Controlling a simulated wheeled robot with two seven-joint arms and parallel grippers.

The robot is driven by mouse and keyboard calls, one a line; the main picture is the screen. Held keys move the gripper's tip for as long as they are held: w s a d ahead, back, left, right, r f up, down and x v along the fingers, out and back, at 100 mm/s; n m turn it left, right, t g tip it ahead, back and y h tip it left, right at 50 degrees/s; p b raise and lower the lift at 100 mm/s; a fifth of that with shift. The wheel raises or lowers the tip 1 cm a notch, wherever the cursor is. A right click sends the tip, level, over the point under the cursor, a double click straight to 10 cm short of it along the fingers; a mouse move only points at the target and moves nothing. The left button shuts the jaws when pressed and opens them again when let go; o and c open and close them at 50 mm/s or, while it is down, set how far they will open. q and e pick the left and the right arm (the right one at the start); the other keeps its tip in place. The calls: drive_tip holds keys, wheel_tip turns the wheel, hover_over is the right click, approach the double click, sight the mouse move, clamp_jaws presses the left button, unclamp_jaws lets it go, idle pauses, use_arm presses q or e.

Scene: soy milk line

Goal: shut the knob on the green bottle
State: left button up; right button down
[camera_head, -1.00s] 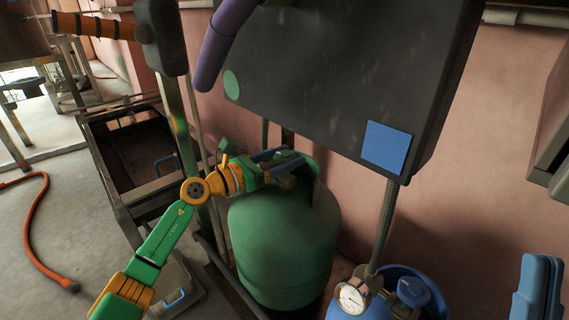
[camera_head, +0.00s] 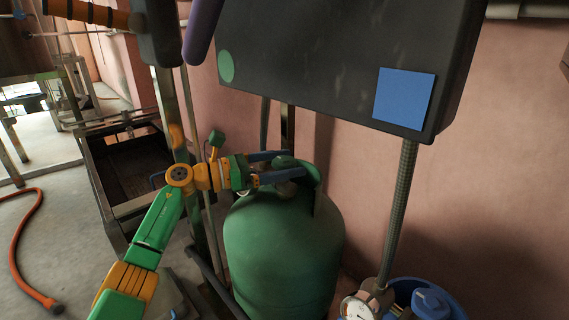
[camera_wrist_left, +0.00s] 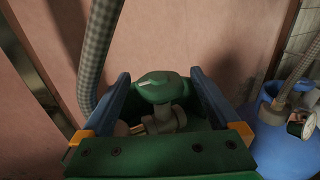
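The green bottle (camera_head: 283,250) stands upright by the pink wall, below the dark panel. Its knob (camera_wrist_left: 158,84) is a green cap with a pale mark, on top of a grey valve (camera_wrist_left: 160,119). The knob also shows on the bottle top in the head view (camera_head: 284,160). My left gripper (camera_head: 294,164) reaches over the bottle top from the left. Its blue fingers are open, one on each side of the knob, with gaps between them and it in the left wrist view (camera_wrist_left: 160,77). My right gripper is not in view.
The dark panel (camera_head: 330,60) with a green disc and a blue square hangs above. A blue bottle (camera_head: 455,304) with a gauge (camera_head: 357,308) stands at lower right. A grey hose (camera_head: 398,210) runs down beside the green bottle. An orange hose (camera_head: 22,235) lies on the left floor.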

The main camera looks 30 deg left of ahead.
use_arm(q)
drive_tip(key=p+v, duration=0.1)
drive_tip(key=v, duration=0.5)
drive_tip(key=shift+s+a, duration=0.15)
drive_tip(key=shift+s, duration=0.05)
drive_tip(key=shift+s+a, duration=0.2)
drive_tip(key=shift+s, duration=0.05)
